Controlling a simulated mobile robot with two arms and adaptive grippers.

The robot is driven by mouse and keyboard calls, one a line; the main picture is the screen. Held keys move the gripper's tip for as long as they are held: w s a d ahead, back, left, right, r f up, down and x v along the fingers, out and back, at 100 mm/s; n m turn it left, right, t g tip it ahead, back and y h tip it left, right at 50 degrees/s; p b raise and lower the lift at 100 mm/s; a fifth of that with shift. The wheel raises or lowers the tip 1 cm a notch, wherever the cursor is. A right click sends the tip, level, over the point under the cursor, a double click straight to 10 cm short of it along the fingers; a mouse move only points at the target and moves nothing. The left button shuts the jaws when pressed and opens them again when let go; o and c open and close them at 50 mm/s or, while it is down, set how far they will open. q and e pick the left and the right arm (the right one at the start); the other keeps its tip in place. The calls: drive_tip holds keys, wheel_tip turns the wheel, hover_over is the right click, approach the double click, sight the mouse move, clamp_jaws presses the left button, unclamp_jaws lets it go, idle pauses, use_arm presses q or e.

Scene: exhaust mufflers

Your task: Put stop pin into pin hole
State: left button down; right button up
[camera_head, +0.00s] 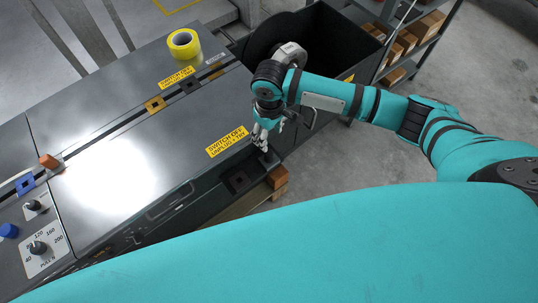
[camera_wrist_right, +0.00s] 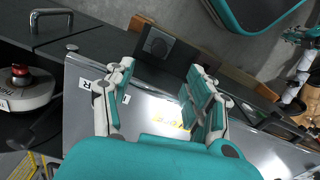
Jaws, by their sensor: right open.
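My right gripper (camera_head: 262,140) is over the front edge of the dark grey machine table, pointing down beside a yellow warning label. In the right wrist view its two teal fingers (camera_wrist_right: 157,95) stand apart with nothing between them. A dark square plate with a round feature (camera_wrist_right: 157,45) lies beyond the fingertips; I cannot tell if this is the pin hole. In the head view a dark square recess (camera_head: 238,180) shows on the front ledge, left of and below the gripper. I cannot make out the stop pin for certain. My left gripper is not in view.
A yellow tape roll (camera_head: 183,43) sits at the table's back. An orange block (camera_head: 48,161) and blue bracket (camera_head: 25,184) are on the slotted rail at left. A black bin (camera_head: 318,35) and shelving (camera_head: 425,35) stand beyond. Brown blocks (camera_head: 277,178) lie below the ledge.

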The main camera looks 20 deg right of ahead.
sight(269, 153)
wheel_tip(269, 153, down, 8)
drive_tip(key=shift+r, duration=0.25)
drive_tip(key=shift+f+b, duration=0.4)
drive_tip(key=shift+f, duration=2.2)
clamp_jaws()
